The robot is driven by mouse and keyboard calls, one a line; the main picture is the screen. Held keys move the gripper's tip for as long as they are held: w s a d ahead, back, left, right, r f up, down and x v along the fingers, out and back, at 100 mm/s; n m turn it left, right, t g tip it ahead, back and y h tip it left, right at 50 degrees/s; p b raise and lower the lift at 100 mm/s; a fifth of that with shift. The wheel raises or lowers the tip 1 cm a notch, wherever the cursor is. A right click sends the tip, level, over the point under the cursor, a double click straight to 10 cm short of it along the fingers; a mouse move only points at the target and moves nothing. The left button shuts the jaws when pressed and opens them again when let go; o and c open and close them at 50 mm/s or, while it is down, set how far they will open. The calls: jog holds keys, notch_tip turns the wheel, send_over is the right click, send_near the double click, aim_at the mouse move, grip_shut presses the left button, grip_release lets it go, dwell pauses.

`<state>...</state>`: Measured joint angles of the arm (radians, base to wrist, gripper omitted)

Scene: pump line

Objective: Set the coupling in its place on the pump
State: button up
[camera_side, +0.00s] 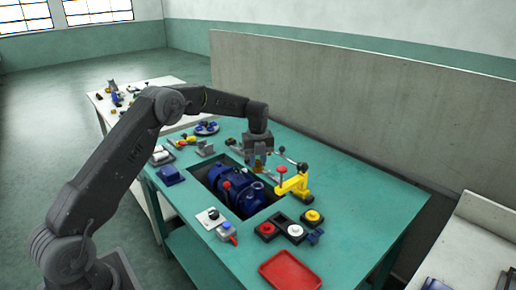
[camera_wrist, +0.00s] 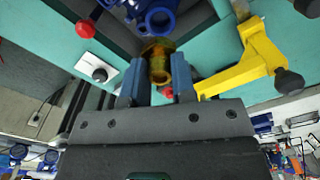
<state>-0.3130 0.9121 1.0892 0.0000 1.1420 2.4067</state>
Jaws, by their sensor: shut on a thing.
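My gripper (camera_side: 257,160) is over the far part of the table opening. In the wrist view its two fingers (camera_wrist: 157,84) are shut on a brass-coloured coupling (camera_wrist: 157,58). The blue pump (camera_side: 234,190) sits in the dark opening of the green table. Part of the pump, with a round port (camera_wrist: 160,19), shows at the top of the wrist view, just beyond the coupling. I cannot tell whether coupling and pump touch.
A yellow clamp (camera_side: 294,183) with a red knob stands right of the opening, close to my gripper. Button boxes (camera_side: 267,230) and a red tray (camera_side: 290,270) lie at the front. The table's right part is clear. A grey panel (camera_side: 380,120) stands behind.

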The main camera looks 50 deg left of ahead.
jog(key=shift+f, duration=2.6)
jog(key=shift+f, duration=0.25)
dwell(0.4)
jog(key=o, duration=0.9)
jog(key=shift+r, duration=3)
